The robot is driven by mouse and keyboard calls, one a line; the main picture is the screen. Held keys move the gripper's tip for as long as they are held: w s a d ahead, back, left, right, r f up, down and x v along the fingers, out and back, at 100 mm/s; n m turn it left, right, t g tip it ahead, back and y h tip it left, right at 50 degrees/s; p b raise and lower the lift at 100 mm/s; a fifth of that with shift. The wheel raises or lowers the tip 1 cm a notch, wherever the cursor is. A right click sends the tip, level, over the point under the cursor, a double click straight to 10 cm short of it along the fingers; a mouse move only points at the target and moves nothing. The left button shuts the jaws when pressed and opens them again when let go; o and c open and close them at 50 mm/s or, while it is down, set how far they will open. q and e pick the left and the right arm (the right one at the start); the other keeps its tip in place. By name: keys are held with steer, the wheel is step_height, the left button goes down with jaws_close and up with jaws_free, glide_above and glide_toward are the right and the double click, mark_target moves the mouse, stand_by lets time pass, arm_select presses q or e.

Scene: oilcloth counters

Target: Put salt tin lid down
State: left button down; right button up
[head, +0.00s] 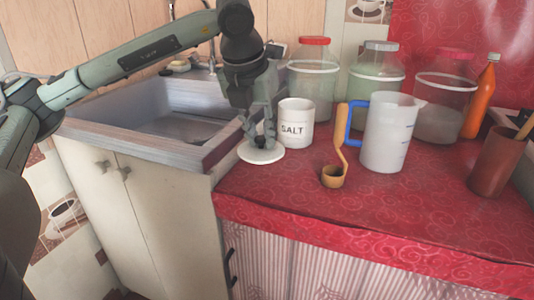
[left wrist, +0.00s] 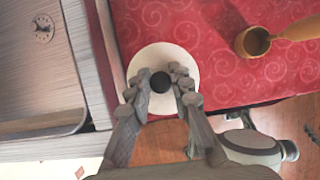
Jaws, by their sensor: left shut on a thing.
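The salt tin lid (head: 262,156) is a white disc with a dark knob, at the counter's left front corner beside the sink. In the left wrist view the lid (left wrist: 184,58) overlaps the counter's edges. I cannot tell whether it touches the surface. My left gripper (head: 260,139) points down and is shut on the lid by its knob; its fingers (left wrist: 162,84) flank the knob in the left wrist view. The white salt tin (head: 296,133), marked SALT, stands upright just behind and right of the lid. My right gripper is not in view.
The sink (head: 170,118) lies left of the lid. A wooden scoop (head: 333,178) and a measuring jug (head: 390,140) with a blue handle stand to the right, with several jars behind. The red counter (head: 290,185) is bare in front of the tin.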

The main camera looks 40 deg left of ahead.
mark_target(267, 151)
arm_select(q)
steer(key=shift+w+d+f, duration=0.4)
steer(key=shift+f, duration=1.95)
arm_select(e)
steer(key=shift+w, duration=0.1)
arm_select(q)
steer(key=shift+f, duration=0.15)
steer(key=c, duration=1.4)
jaws_free()
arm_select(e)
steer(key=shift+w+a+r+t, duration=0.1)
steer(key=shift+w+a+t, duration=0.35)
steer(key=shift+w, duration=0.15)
arm_select(q)
steer(key=shift+o, duration=0.2)
